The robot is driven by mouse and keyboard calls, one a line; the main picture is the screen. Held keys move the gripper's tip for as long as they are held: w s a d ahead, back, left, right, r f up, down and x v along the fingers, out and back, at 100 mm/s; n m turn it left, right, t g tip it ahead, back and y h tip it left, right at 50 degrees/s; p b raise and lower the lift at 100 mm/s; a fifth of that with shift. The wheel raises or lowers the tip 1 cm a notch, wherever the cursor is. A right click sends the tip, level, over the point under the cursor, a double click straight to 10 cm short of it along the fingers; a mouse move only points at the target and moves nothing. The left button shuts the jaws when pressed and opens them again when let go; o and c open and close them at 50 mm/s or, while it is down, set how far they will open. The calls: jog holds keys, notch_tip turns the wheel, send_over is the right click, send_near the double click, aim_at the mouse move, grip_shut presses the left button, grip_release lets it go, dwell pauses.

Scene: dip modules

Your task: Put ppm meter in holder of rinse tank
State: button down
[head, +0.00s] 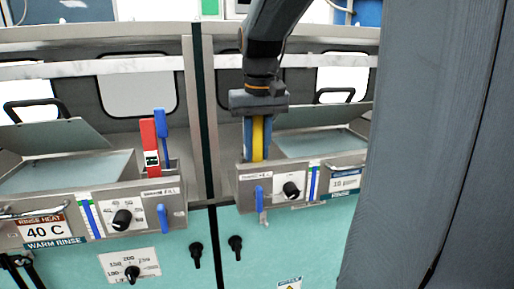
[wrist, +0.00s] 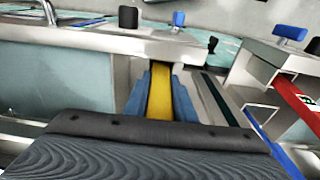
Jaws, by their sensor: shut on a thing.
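My gripper (head: 257,152) points down over the front ledge of the right tank (head: 275,181), its blue fingers shut on a yellow bar-shaped meter, which I take for the ppm meter (head: 257,135). In the wrist view the yellow meter (wrist: 160,92) sits between the two blue fingers (wrist: 160,106). Its lower end meets the ledge at the holder spot. I cannot tell how deep it sits, as the front panel hides the tip. The right tank's small label (head: 345,183) is too blurred to read surely.
The left tank (head: 105,203), labelled warm rinse, 40 C, has a red meter (head: 150,146) upright in its ledge beside a blue handle (head: 161,125). A dark post (head: 208,110) divides the tanks. A large grey column (head: 430,140) blocks the right side. Knobs and blue levers line the fronts.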

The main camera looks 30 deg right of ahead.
jog(key=shift+f, duration=0.15)
jog(key=c, duration=1.5)
grip_release()
jog(key=r+b, duration=0.1)
jog(key=r, duration=0.3)
jog(key=s+r+b, duration=0.1)
jog(key=r, duration=0.3)
jog(key=r+b, duration=0.1)
jog(key=r, duration=0.3)
jog(key=shift+s+a+r, duration=0.15)
jog(key=shift+s+a, duration=0.05)
jog(key=shift+s, duration=0.05)
